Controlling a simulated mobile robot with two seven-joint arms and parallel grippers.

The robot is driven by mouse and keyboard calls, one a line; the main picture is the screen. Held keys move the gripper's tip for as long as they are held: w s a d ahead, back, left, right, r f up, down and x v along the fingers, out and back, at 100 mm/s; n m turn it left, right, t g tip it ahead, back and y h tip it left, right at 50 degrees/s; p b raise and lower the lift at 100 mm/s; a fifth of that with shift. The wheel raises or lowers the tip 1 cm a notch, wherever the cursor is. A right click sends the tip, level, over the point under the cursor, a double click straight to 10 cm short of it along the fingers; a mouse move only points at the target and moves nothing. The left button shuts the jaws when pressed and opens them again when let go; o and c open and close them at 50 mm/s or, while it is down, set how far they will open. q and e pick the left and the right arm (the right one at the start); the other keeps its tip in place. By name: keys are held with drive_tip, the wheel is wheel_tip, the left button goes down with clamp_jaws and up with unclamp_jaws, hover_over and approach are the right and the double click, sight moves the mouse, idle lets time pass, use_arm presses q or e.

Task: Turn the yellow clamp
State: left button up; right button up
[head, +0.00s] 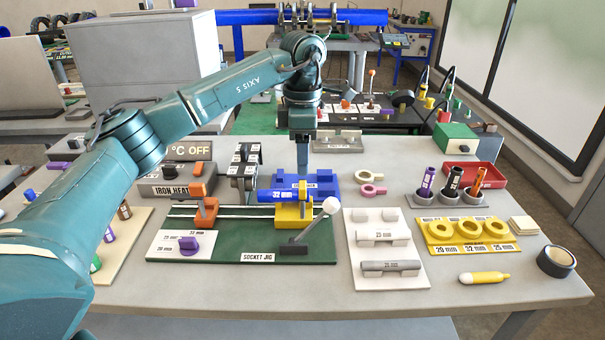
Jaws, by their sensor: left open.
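The yellow clamp (291,214) stands on the right part of the green socket jig (215,247). A blue piece marked 32 mm (272,196) lies at its top left. A dark lever with a white ball knob (331,205) rises at its right side. An orange clamp (204,205) stands at the jig's left. My left gripper (303,172) points down above and behind the yellow clamp, in front of a blue block (325,184). It is open and seen edge-on; its exact gap from the clamp is hard to judge. My right gripper is out of view.
The iron heater (165,188) stands behind the jig at left. A white holder with grey pieces (380,283), a yellow ring tray (440,232), a marker rack (447,203), a yellow tube (484,277) and black tape (556,261) lie at right. The table's front strip is clear.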

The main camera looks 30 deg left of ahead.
sight(302, 185)
use_arm(q)
wheel_tip(302, 185, up, 7)
idle(0.3)
idle(0.4)
drive_tip(key=shift+s+f, duration=0.1)
